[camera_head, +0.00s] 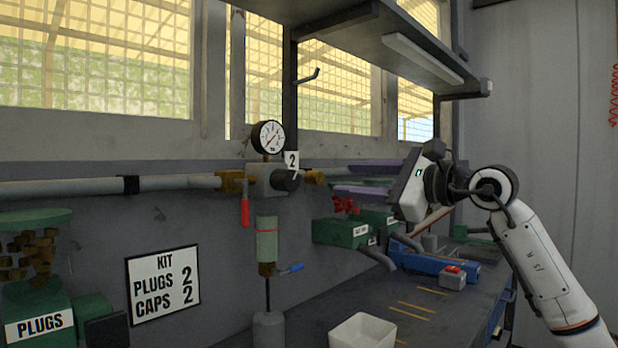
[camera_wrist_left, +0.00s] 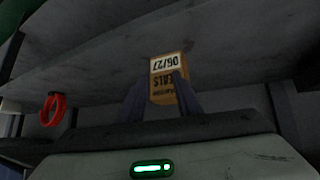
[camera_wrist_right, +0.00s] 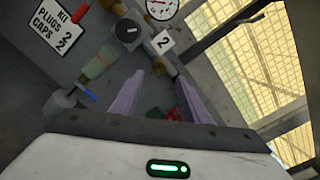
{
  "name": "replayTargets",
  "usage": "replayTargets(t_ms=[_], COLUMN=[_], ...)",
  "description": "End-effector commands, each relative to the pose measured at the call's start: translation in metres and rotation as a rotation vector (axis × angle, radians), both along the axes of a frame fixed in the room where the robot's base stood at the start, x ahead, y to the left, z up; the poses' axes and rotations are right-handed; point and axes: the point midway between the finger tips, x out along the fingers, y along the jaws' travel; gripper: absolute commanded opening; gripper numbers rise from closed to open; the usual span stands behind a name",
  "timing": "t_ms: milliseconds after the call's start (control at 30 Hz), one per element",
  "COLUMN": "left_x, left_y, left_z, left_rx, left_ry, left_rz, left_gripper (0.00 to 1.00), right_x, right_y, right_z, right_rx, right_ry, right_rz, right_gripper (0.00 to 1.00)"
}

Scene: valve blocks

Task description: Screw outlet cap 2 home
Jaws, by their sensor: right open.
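Valve block 2 (camera_head: 270,180) is fixed on the wall pipe and carries a "2" tag (camera_head: 291,160) and a round gauge (camera_head: 268,137). A dark round knob (camera_head: 289,180) is on its front. A brass fitting (camera_head: 314,177) sits at its right end; I cannot tell whether it includes the outlet cap. My right gripper (camera_head: 340,178) is open, its purple fingers pointing left towards that fitting. In the right wrist view the finger tips (camera_wrist_right: 169,76) are apart near the brass end. My left gripper (camera_wrist_left: 160,84) shows dark fingers apart, with a labelled seals box (camera_wrist_left: 167,78) seen between them.
A kit sign (camera_head: 163,285) reads plugs 2, caps 2. A red lever (camera_head: 245,204) and a green cylinder (camera_head: 267,240) hang under the block. A shelf (camera_head: 385,38) overhangs.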

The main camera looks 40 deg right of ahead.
Motion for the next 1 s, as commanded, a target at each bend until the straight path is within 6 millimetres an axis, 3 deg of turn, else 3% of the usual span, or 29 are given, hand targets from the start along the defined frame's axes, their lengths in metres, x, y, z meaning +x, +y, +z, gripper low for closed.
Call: replayTargets(t_ms=[200,500,700,1000], left_x=[-0.005,-0.010,-0.009,-0.007], left_y=[0.000,0.008,0.015,0.018], left_z=[0.019,0.033,0.036,0.034], left_rx=[-0.001,-0.002,0.005,0.011], left_ry=[0.013,0.022,0.018,0.017], left_rz=[0.005,0.023,0.031,0.031], left_gripper=[0.31,0.31,0.31,0.31], right_x=[0.035,0.077,0.091,0.093], right_y=[0.003,0.007,0.008,0.009], right_z=[0.006,0.005,0.001,-0.001], right_rx=[0.004,0.008,0.006,0.004], right_ry=[0.002,-0.002,-0.001,0.000], right_rz=[0.002,0.004,0.004,0.004], right_gripper=[0.41,0.41,0.41,0.41])
